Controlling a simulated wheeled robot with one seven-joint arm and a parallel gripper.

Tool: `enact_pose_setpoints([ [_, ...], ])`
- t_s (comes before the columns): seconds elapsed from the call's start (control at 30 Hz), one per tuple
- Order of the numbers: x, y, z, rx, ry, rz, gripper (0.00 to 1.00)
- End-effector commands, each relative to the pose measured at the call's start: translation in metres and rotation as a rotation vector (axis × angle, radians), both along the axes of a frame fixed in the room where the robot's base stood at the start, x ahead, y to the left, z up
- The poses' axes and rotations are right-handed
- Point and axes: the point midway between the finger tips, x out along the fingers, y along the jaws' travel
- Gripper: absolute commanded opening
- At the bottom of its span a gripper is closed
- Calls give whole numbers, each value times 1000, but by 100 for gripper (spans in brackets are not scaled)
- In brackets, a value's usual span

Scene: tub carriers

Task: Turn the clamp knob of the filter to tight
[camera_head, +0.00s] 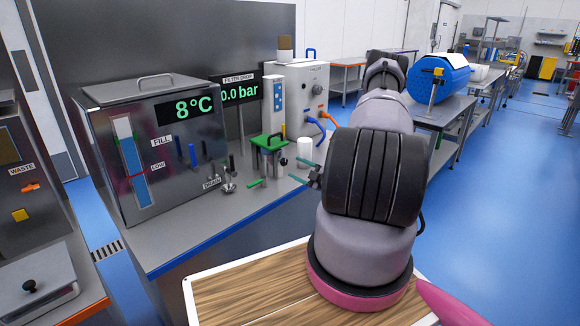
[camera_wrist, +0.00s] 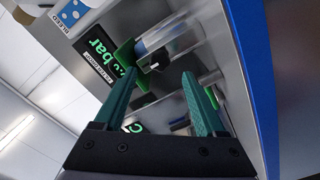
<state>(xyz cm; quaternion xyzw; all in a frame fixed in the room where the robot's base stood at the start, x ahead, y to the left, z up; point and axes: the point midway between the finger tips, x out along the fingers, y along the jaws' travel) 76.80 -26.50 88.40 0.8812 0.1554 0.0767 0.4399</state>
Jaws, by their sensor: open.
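The filter stands on the steel bench under the "FILTER DROP" display, with a green top (camera_head: 268,141). In the wrist view a green part of it (camera_wrist: 126,54) and a clear housing (camera_wrist: 168,32) show. A dark knob with a white mark (camera_wrist: 154,67), which looks like the clamp knob, lies between and beyond my fingertips; I cannot read its setting. My gripper (camera_head: 294,171) is to the right of the filter in the head view. In the wrist view my gripper (camera_wrist: 159,72) has its two teal fingers apart, with nothing held; I cannot tell whether they touch the knob.
A steel tank (camera_head: 155,150) reading 8°C stands left, with drain fittings (camera_head: 228,186) before it. The display (camera_head: 238,91) reads 0.0 bar. A white cylinder (camera_head: 304,151) and a grey cabinet (camera_head: 300,85) with hoses stand near the filter. A wooden-topped surface (camera_head: 240,298) lies in front.

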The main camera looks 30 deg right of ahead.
Motion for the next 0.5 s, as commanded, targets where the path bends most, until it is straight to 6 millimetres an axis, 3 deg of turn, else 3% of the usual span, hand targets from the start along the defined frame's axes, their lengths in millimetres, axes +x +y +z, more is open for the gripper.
enact_pose_setpoints([
  [0.2, -35, -13, -1, -1, 2, -2, 73],
  [0.5, -46, -17, 0, 0, 0, 0, 73],
])
